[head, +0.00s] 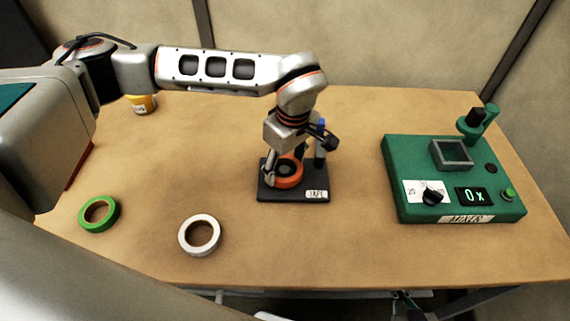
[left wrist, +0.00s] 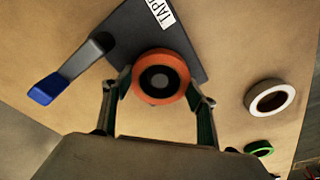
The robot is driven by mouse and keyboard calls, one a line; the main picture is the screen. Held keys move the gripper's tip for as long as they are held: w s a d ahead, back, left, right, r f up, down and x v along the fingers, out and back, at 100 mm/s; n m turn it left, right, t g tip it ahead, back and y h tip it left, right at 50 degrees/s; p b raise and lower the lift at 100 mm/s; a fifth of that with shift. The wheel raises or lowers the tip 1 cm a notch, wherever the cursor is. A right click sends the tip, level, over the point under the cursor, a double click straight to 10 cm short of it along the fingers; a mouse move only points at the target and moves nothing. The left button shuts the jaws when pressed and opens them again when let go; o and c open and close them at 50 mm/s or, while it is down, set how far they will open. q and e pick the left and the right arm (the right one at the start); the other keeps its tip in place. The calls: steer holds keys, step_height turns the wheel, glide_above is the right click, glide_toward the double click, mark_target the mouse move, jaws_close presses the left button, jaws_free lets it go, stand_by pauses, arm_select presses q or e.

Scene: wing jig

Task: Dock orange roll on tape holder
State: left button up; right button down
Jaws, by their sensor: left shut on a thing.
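The orange roll (head: 289,183) is over the dark tape holder (head: 265,192), whose front label reads TAPE. In the left wrist view, the roll (left wrist: 137,90) shows a dark ring and a grey round centre inside its hole, so it appears to be around the holder's hub. Whether it rests fully down on the base I cannot tell. My left gripper (head: 284,171) points down and is shut on the roll, with one finger on each side in the left wrist view (left wrist: 160,92). The holder's blue-tipped lever (left wrist: 48,88) stands off to one side.
A white roll (head: 200,235) and a green roll (head: 99,214) lie flat at the front left. A green mixer box (head: 400,160) stands on the right. Bare table (head: 350,240) lies between holder and mixer.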

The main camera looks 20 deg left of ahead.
arm_select(q)
steer(key=shift+f+b, duration=0.4)
steer(key=shift+f, duration=0.2)
steer(key=o, duration=0.8)
steer(key=shift+o, duration=0.2)
